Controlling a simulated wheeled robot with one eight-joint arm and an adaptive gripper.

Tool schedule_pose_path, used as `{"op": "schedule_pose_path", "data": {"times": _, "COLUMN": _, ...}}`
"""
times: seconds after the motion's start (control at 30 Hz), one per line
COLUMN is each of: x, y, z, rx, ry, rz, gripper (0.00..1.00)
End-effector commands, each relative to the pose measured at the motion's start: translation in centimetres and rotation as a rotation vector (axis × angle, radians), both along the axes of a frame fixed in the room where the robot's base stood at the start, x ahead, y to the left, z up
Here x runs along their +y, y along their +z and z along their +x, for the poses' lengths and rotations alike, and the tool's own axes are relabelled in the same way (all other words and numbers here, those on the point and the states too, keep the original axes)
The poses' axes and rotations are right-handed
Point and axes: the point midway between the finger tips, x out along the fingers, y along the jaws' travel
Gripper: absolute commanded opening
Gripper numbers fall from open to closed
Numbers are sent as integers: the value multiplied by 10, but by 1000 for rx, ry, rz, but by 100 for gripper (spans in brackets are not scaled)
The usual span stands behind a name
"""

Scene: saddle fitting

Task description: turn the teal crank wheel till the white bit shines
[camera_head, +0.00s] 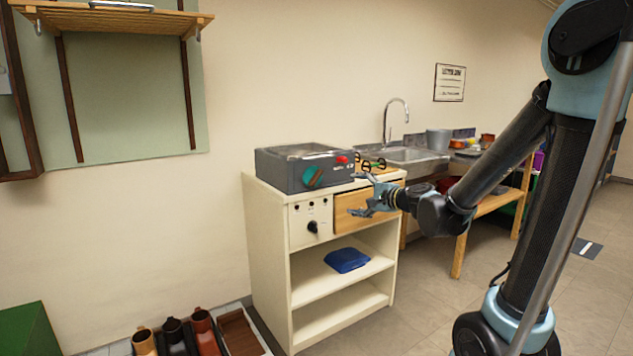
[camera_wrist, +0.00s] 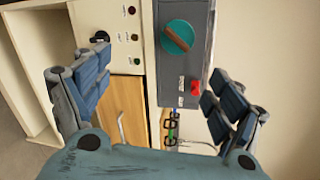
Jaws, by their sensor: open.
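The teal crank wheel (camera_head: 313,177) is on the front of a grey box (camera_head: 283,178) on top of a cream cabinet. In the wrist view the wheel (camera_wrist: 178,36) is a round teal disc with a brown bar slanting across it. My gripper (camera_head: 364,200) is open and empty, in front of the cabinet to the right of the wheel. In the wrist view the wheel is beyond my spread fingers (camera_wrist: 158,78), apart from them. Small white marks (camera_wrist: 181,86) show beside a red switch (camera_wrist: 196,88) on the box; I cannot make out a shining white bit.
The cream cabinet (camera_head: 268,231) has a black knob (camera_head: 312,227), a wooden drawer front (camera_wrist: 126,104) and a blue object (camera_head: 346,260) on its shelf. Glasses-like dark frames (camera_head: 373,164) lie right of the box. A sink (camera_head: 410,155) stands behind. Boots (camera_head: 203,328) stand at lower left.

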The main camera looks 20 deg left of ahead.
Motion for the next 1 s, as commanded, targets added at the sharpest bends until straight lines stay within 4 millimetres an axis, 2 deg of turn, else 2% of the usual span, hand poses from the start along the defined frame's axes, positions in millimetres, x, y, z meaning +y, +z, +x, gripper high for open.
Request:
{"op": "schedule_pose_path", "data": {"times": 0.03, "x": 12, "y": 2, "z": 8, "rx": 30, "ry": -14, "rz": 61, "gripper": 87}}
{"op": "schedule_pose_path", "data": {"times": 0.2, "x": 38, "y": 3, "z": 28, "rx": 146, "ry": -73, "rz": 261, "gripper": 87}}
{"op": "schedule_pose_path", "data": {"times": 0.4, "x": 53, "y": -1, "z": 42, "rx": 241, "ry": -116, "rz": 396, "gripper": 87}}
{"op": "schedule_pose_path", "data": {"times": 0.67, "x": 65, "y": -3, "z": 52, "rx": 268, "ry": -128, "rz": 433, "gripper": 87}}
{"op": "schedule_pose_path", "data": {"times": 1.0, "x": 108, "y": -3, "z": 89, "rx": 267, "ry": -127, "rz": 431, "gripper": 87}}
